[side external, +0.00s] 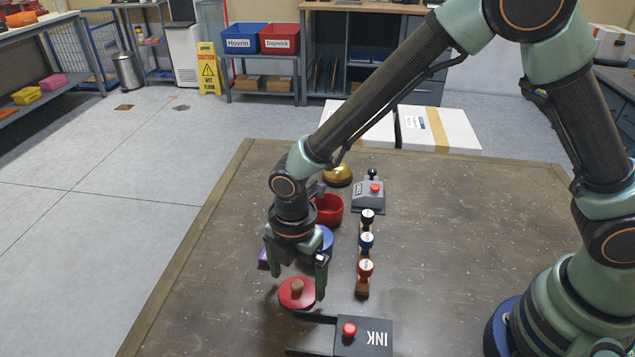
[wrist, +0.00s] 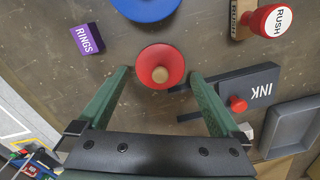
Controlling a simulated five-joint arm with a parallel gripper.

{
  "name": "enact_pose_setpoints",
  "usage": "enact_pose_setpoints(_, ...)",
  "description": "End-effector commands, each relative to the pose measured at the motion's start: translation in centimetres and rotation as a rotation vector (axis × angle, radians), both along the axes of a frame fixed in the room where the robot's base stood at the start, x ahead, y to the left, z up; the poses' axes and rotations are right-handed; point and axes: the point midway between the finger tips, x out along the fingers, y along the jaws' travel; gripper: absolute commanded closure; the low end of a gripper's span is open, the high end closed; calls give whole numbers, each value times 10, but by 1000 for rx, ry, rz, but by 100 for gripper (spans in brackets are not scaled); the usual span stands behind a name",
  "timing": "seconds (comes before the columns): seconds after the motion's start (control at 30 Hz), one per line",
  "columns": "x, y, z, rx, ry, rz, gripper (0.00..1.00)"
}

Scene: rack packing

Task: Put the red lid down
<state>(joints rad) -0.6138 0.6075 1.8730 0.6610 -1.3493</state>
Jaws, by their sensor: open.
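The red lid (side external: 297,294) is a round disc with a tan wooden knob, lying on the brown table near its front left. It also shows in the wrist view (wrist: 160,58). My gripper (side external: 296,277) is open. In the wrist view its green fingers (wrist: 161,76) stand apart to the left and right of the lid. I see no contact between the fingers and the lid. A red pot (side external: 328,209) stands farther back, partly behind my wrist.
A dark INK box (side external: 362,338) with a red knob lies right of the lid. A rack of stamps (side external: 362,286) stands behind it. A blue round thing (wrist: 146,6) and a purple RINGS block (wrist: 87,39) are close by.

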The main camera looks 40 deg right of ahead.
Motion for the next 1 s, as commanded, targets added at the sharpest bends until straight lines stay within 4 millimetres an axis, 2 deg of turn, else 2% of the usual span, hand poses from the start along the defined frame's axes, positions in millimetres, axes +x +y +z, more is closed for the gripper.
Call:
enact_pose_setpoints(0.2,1,1,46,3,-5,0,0)
enact_pose_setpoints(0.4,1,0,83,3,-4,0,0)
enact_pose_setpoints(0.67,1,-2,106,2,-3,-15,0)
enact_pose_setpoints(0.77,4,-15,119,17,-23,-101,0)
enact_pose_setpoints(0.83,7,-31,132,36,-48,-218,0)
enact_pose_setpoints(1.0,8,-88,172,112,-127,-629,0)
